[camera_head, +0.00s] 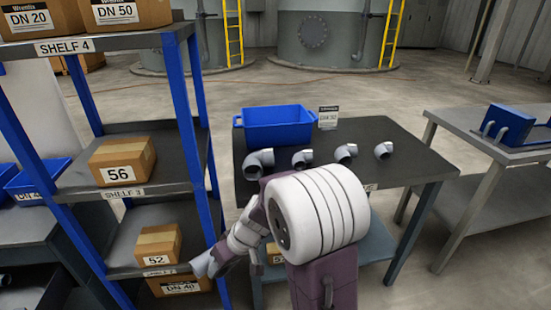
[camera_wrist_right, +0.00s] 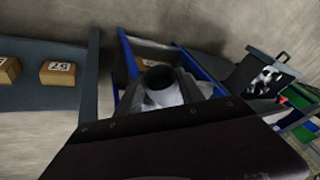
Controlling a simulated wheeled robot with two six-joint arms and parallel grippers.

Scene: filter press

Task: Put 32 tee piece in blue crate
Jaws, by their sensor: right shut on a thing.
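A blue crate (camera_head: 277,126) stands at the back left of the dark table, with a small tag (camera_head: 328,117) beside it that is too small to read surely. My right gripper (camera_head: 215,260) is low in front of the table, close to the blue-framed shelf rack. In the right wrist view it is shut on a grey pipe piece (camera_wrist_right: 158,80) with a round open end facing the camera. The rest of the piece is hidden, so I cannot tell whether it is a tee. My left gripper is not in view.
Several grey elbow pieces (camera_head: 303,158) lie in a row on the table in front of the crate. The shelf rack (camera_head: 125,190) with cardboard boxes (camera_head: 122,160) stands at left. A grey side table (camera_head: 480,130) stands at right.

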